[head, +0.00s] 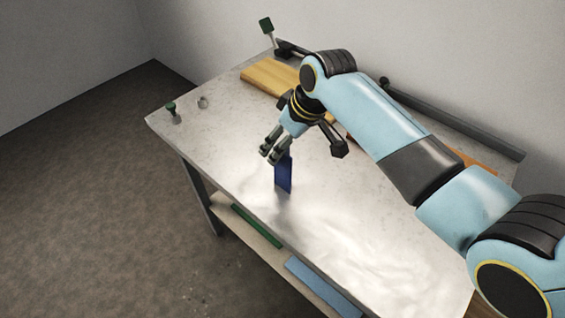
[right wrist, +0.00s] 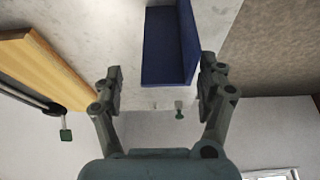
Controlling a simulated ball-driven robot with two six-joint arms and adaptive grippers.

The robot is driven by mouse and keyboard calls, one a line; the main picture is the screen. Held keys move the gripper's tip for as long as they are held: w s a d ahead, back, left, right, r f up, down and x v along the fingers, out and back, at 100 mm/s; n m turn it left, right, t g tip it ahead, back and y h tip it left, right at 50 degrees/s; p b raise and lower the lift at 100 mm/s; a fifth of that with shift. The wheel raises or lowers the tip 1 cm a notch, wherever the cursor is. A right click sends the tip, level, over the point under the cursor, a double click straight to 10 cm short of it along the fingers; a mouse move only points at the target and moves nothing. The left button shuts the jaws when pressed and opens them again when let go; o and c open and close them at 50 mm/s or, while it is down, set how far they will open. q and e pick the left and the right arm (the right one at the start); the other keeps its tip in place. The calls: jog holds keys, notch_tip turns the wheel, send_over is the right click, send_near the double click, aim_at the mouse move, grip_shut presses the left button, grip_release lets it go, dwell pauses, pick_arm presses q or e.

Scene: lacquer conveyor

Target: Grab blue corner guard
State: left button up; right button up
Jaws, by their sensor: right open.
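The blue corner guard (head: 284,175) stands on the pale worktable (head: 340,215) near its front edge in the head view. In the right wrist view the guard (right wrist: 168,48) shows as a dark blue angled piece with two faces. My right gripper (head: 268,153) is just above and beside the guard. In the right wrist view the two fingers of my right gripper (right wrist: 160,88) are spread apart, with the guard's near end between and beyond their tips. I cannot tell whether either finger touches it. My left gripper is in neither view.
A wooden board (head: 268,76) lies at the table's back, beside a dark clamp or bar. A small green-topped item (head: 172,112) and a small ring (head: 203,102) are at the left end. A shelf below holds a green strip (head: 257,226) and a light blue piece (head: 322,287). The table's front right is clear.

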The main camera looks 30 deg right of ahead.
jog(key=x, duration=0.3)
jog(key=shift+s+a+f, duration=0.2)
jog(key=shift+a+f, duration=0.05)
jog(key=shift+f, duration=0.15)
jog(key=shift+w+f, duration=0.15)
jog(key=shift+f, duration=0.25)
jog(key=c, duration=0.5)
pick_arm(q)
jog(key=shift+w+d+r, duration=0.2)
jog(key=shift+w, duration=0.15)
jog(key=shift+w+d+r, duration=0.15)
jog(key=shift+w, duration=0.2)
pick_arm(e)
jog(key=c, duration=0.8)
jog(key=shift+o, duration=0.2)
jog(key=shift+r, duration=0.1)
